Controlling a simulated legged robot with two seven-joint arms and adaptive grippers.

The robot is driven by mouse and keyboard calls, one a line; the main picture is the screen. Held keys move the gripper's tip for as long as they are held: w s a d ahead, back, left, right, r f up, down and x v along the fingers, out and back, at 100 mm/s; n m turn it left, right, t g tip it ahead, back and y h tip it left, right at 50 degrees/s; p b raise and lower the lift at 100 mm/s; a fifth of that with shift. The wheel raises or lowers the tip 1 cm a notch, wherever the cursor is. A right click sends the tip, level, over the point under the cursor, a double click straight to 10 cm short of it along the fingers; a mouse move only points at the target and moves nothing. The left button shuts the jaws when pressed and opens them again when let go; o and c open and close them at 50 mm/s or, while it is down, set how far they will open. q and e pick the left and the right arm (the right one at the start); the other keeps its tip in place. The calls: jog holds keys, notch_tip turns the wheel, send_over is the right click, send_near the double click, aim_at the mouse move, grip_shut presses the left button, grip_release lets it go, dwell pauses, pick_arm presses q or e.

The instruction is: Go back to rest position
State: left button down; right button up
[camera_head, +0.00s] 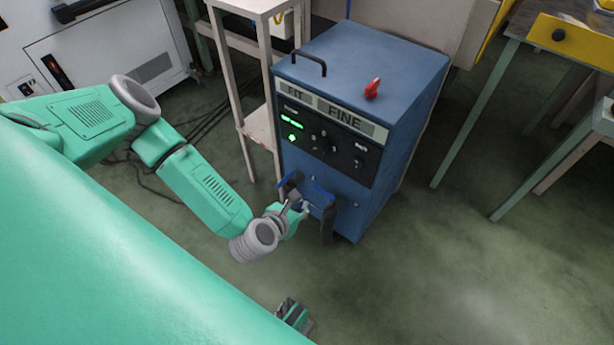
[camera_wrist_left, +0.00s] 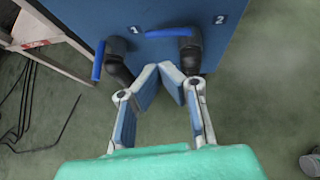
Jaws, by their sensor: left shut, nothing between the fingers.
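My left arm reaches in from the left in the head view, and its gripper (camera_head: 303,206) is close to the lower front of a blue machine (camera_head: 345,55). In the left wrist view the gripper's fingers (camera_wrist_left: 172,70) come together at the tips, empty. Just beyond them are two black fittings with blue levers on the machine's front, marked 1 and 2. The lever at 1 (camera_wrist_left: 98,60) points down the picture; the lever at 2 (camera_wrist_left: 168,32) lies sideways. A small grey and green part of mine shows at the bottom of the head view; I cannot tell its jaw state.
A pale shelf stand (camera_head: 245,115) stands left of the machine. A red knob (camera_head: 372,88) is on the machine's top. A table with a yellow front (camera_head: 575,42) stands at the right. Dark cables lie at the left; the floor (camera_head: 440,260) at lower right is clear.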

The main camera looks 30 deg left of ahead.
pick_arm(q)
jog(key=s+d+r+m+g+h+p, duration=0.3)
jog(key=s+d+r+m, duration=0.2)
jog(key=s+d+m, duration=0.45)
jog(key=s+d+r+m+g+h+p, duration=0.35)
jog(key=s+m, duration=0.25)
jog(key=m, duration=0.6)
jog(key=s+a+r+m+g+y+p, duration=0.1)
jog(key=s+a+r+m+g+y, duration=0.1)
jog(key=a+m, duration=0.5)
jog(key=s+a+r+m+g+y+p, duration=0.2)
jog(key=a+r+m+y, duration=0.2)
jog(key=a+r+m, duration=0.2)
jog(key=shift+s+a+r+m, duration=0.25)
jog(key=shift+s+a+m, duration=0.1)
jog(key=shift+a+m, duration=0.85)
